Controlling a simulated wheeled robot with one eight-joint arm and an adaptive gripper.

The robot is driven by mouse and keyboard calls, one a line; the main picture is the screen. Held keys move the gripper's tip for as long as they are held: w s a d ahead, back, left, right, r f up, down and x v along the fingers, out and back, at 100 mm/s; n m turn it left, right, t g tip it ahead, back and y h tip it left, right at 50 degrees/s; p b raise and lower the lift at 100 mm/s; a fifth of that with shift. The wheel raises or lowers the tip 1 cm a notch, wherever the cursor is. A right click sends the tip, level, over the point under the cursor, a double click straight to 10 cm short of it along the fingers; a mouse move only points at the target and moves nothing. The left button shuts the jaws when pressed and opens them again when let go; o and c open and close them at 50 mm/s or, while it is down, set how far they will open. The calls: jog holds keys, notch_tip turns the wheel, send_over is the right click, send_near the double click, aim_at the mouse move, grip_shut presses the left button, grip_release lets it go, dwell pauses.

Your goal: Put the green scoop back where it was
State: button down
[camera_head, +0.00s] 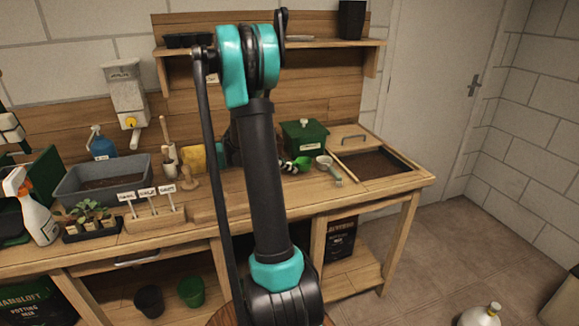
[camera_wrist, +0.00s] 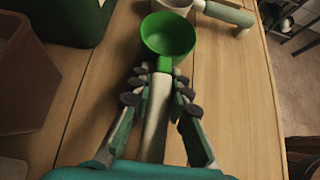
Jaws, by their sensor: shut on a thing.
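My gripper (camera_wrist: 158,90) is shut on the handle of the green scoop (camera_wrist: 167,35). The scoop has a round green cup and a pale handle that runs back between the fingers. In the head view the green scoop (camera_head: 303,162) shows just right of my arm, low over the bench, and the gripper (camera_head: 287,167) is partly hidden by the arm. I cannot tell whether the scoop touches the bench top. A pale scoop (camera_head: 326,166) lies just right of it and also shows at the top of the wrist view (camera_wrist: 225,12).
A green lidded box (camera_head: 303,140) stands behind the scoops. A soil bin (camera_head: 375,162) is set in the bench at right. A brown pot (camera_wrist: 28,85) is left of the gripper in the wrist view. Bare bench (camera_wrist: 235,95) lies right of the fingers, up to the edge.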

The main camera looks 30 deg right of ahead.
jog(key=shift+f, duration=0.5)
dwell(0.3)
jog(key=shift+s+a+f, duration=0.1)
jog(key=shift+f, duration=0.3)
jog(key=c, duration=1.4)
grip_release()
jog(key=shift+o, duration=0.2)
jog(key=shift+f, duration=0.1)
